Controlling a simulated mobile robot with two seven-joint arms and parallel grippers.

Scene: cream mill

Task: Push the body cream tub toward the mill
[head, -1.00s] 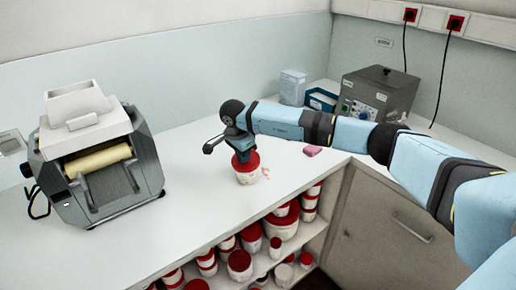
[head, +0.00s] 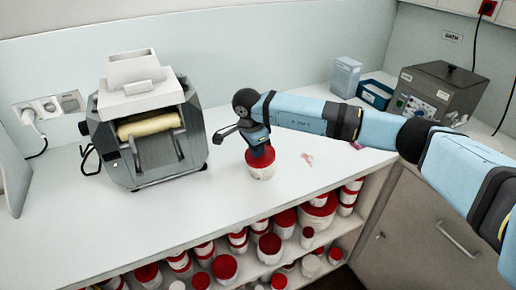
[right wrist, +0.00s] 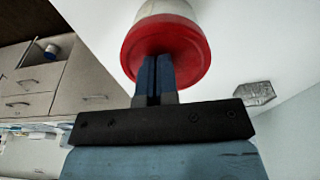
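The body cream tub (head: 261,171), white with a red lid, stands upright on the white counter to the right of the mill. The grey mill (head: 145,135) has a cream-coloured roller and a white hopper on top. My right gripper (head: 259,148) reaches down to the tub's lid from above. In the right wrist view its two fingers (right wrist: 155,70) are together with nothing between them, and their tips appear to meet the red lid (right wrist: 190,50). Whether they press on it is hard to tell. My left gripper is not in view.
A pinkish smear (head: 307,158) lies on the counter right of the tub. A grey box-like device (head: 437,92) and a blue tray (head: 376,94) stand at the back right. Red-lidded tubs (head: 270,247) fill the shelf below. Counter between tub and mill is clear.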

